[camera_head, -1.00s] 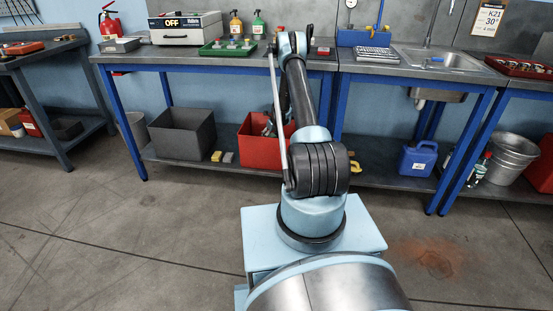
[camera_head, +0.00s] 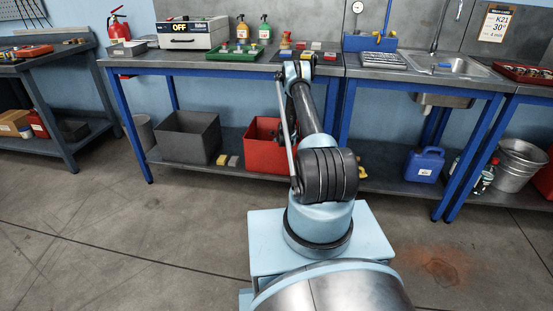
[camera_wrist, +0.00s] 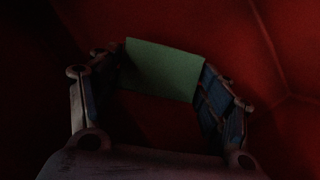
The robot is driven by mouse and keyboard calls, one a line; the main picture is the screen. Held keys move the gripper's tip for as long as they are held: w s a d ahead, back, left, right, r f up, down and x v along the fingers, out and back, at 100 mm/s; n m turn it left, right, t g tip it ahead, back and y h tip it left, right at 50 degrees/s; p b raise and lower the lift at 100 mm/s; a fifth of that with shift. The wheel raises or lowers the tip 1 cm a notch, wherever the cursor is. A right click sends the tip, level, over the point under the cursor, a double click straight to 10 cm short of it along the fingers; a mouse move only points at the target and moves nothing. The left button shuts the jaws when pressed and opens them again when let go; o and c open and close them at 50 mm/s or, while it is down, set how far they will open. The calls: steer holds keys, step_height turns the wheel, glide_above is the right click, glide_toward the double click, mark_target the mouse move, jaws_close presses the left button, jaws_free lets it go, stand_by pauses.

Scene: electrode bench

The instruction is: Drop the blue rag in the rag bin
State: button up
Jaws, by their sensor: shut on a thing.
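In the wrist view my gripper (camera_wrist: 160,88) is shut on a flat green piece (camera_wrist: 160,70), which spans the gap between its fingertips. Blue surfaces line the inner sides of the fingers, and I cannot tell whether they are pads or cloth. Dark red walls surround the gripper. In the head view a red bin (camera_head: 258,153) stands on the lower shelf behind my arm, and my gripper is hidden there. I cannot make out a blue rag for certain in either view. No label shows on the red bin, so I cannot confirm it is the rag bin.
A grey bin (camera_head: 189,137) stands left of the red bin, with small yellow and grey blocks between them. The bench top (camera_head: 225,67) above holds a green tray (camera_head: 233,55) and several coloured blocks. A blue jerrycan (camera_head: 424,164) stands right.

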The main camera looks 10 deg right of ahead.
steer(key=shift+f, duration=0.6)
steer(key=shift+f, duration=0.6)
steer(key=o, duration=1.1)
steer(key=shift+r, duration=0.6)
steer(key=v, duration=0.7)
steer(key=shift+r, duration=0.2)
